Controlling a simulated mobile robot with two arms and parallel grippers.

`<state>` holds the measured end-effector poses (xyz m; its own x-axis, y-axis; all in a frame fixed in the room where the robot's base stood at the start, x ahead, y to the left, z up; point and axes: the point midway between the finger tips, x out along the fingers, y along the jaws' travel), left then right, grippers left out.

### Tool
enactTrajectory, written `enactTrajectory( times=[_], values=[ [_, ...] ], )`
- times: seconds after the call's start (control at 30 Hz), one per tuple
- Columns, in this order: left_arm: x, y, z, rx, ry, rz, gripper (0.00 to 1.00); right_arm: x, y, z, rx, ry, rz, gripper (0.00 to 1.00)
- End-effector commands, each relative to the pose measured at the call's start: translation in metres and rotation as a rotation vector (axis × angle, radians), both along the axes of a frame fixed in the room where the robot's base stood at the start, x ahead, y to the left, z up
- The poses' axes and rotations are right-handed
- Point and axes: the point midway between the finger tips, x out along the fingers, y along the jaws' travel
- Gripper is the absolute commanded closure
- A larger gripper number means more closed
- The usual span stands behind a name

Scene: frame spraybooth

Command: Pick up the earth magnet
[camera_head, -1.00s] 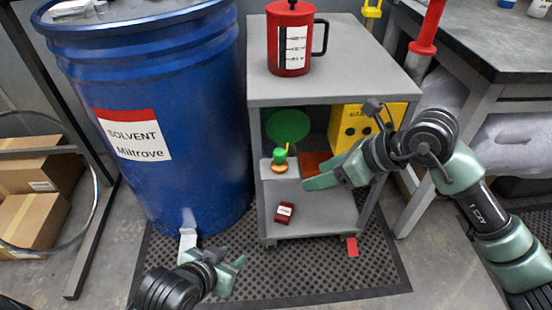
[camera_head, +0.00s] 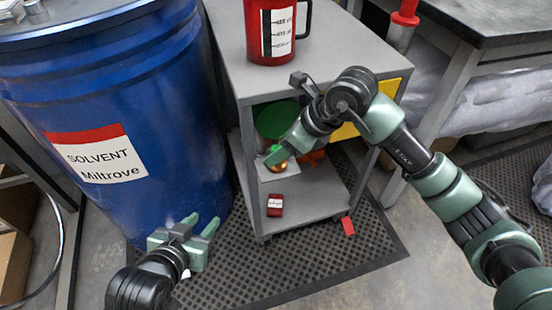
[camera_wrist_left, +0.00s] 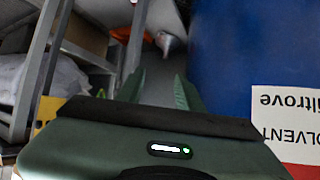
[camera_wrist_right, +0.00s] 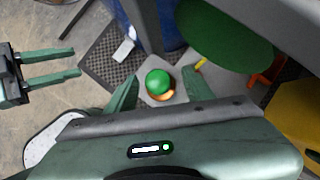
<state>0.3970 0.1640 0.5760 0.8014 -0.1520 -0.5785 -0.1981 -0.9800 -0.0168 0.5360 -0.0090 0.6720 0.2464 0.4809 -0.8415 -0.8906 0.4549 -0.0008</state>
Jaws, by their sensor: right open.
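The earth magnet, as I take it, is a green ball knob on a round copper-coloured base (camera_head: 279,167). It stands on a pale grey block (camera_head: 266,176) on the cart's lower shelf. In the right wrist view the magnet (camera_wrist_right: 159,83) sits between and just beyond my right fingertips. My right gripper (camera_wrist_right: 163,88) is open and reaches down to it inside the cart; no contact is clear. In the head view, the right gripper partly hides the magnet. My left gripper (camera_head: 203,224) is open and empty in front of the blue drum.
The grey cart (camera_head: 225,70) carries a red can (camera_head: 271,35) on top. A yellow box (camera_head: 345,131) and the blue solvent drum (camera_head: 170,120) stand close by.

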Motion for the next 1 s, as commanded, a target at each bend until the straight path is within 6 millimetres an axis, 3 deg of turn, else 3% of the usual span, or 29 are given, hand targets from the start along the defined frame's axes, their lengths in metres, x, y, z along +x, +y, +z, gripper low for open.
enactTrajectory(
  times=[0.3, 0.6, 0.8, 1.0],
  values=[
    [0.028, -0.013, 0.037, -0.053, -0.228, -0.016, 0.64, 0.006, 0.02, -0.032, 0.001, 0.002, 0.002, 0.47],
    [0.03, -0.014, 0.041, -0.058, -0.249, -0.017, 0.64, 0.008, 0.021, -0.033, 0.0, 0.0, 0.001, 0.47],
    [0.03, -0.014, 0.041, -0.058, -0.248, -0.017, 0.64, 0.007, 0.021, -0.033, 0.0, 0.0, 0.001, 1.0],
    [0.03, -0.014, 0.041, -0.058, -0.248, -0.017, 0.64, 0.008, 0.021, -0.033, 0.0, 0.0, 0.001, 1.0]
  ],
)
